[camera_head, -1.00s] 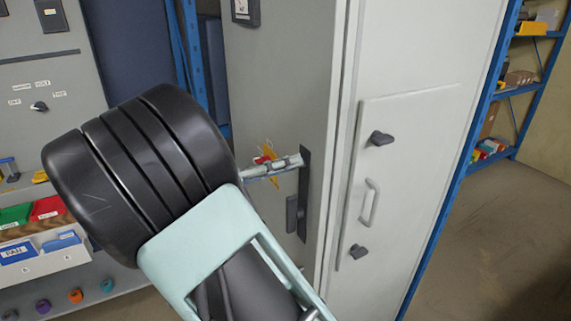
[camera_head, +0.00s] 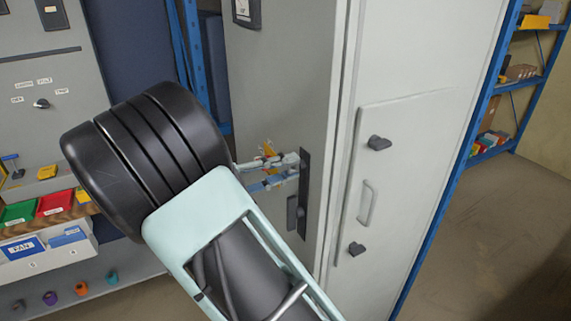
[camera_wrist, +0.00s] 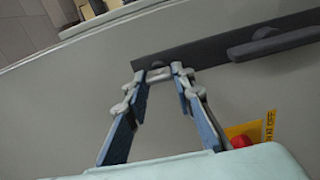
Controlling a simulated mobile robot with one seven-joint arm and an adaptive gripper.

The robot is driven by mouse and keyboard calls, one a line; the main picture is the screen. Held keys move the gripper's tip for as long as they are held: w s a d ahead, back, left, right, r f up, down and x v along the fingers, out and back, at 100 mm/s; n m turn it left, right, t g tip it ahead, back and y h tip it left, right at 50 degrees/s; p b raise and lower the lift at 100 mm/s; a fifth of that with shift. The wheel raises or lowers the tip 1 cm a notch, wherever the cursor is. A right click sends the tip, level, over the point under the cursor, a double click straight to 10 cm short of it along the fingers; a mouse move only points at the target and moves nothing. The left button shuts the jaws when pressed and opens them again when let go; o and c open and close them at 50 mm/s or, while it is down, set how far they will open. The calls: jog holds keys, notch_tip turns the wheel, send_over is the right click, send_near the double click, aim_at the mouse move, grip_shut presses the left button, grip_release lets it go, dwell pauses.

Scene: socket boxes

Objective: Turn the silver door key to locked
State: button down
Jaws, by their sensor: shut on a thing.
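The dark lock plate (camera_head: 304,172) is upright on the grey cabinet side, and it also shows in the wrist view (camera_wrist: 205,52). My gripper (camera_head: 299,166) reaches it from the left. In the wrist view my gripper (camera_wrist: 173,76) has its two fingertips close together against the plate. They are shut on the silver key (camera_wrist: 180,67), which is mostly hidden between them. I cannot read the key's exact angle. A dark door handle (camera_head: 292,212) is on the same plate below the key.
A yellow label (camera_wrist: 258,130) with a red knob (camera_wrist: 241,141) is close beside my fingers. The white door to the right has a pull handle (camera_head: 366,201) and two dark latches. Blue shelves (camera_head: 500,88) stand at right. A bin rack with a blue bin (camera_head: 22,248) stands at left.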

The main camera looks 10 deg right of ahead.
jog(key=shift+n, duration=0.3)
dwell(0.4)
jog(key=c, duration=1.6)
grip_release()
jog(key=v, duration=1.2)
